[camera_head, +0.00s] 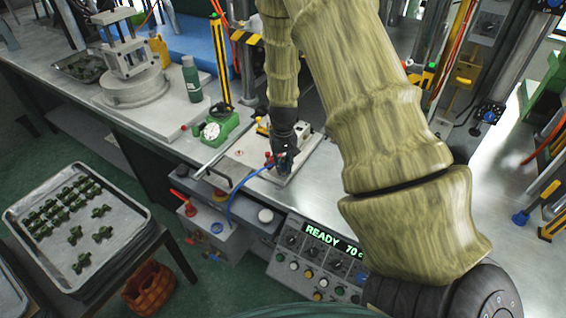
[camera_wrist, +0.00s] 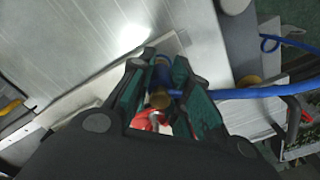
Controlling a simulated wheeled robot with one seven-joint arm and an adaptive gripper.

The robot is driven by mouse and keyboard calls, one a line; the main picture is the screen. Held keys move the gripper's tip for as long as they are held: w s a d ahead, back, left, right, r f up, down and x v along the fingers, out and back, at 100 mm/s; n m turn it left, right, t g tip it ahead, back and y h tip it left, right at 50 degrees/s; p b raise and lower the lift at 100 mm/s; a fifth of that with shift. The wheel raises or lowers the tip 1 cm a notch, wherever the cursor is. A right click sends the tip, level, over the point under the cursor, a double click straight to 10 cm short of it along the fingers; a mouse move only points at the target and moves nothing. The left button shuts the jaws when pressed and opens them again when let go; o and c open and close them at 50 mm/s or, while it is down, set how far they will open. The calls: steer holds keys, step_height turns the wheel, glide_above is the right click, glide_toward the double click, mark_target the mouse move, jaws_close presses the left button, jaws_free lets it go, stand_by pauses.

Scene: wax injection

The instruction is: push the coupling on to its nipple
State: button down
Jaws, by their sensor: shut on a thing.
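My gripper (camera_head: 284,160) points down over the light plate on the bench in the head view. In the wrist view, my gripper's (camera_wrist: 164,65) two green-padded fingers are closed around the coupling (camera_wrist: 160,97), a small blue and brass piece. A blue hose (camera_wrist: 255,92) leads away from it to the right. A red part (camera_wrist: 147,120) shows between the fingers, just below the coupling. I cannot make out the nipple, and whether the coupling touches it is hidden by the fingers.
A control panel (camera_head: 318,258) reading READY 70 stands at the bench front. A green-based dial gauge (camera_head: 211,130) and a green bottle (camera_head: 192,79) stand left of my gripper. A tray (camera_head: 127,204) of green pieces is at lower left.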

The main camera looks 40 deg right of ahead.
steer(key=shift+f, duration=0.4)
steer(key=c, duration=1.3)
jaws_free()
steer(key=shift+o, duration=0.2)
steer(key=shift+r, duration=0.1)
step_height(320, 180, up, 12)
steer(key=shift+f, duration=0.1)
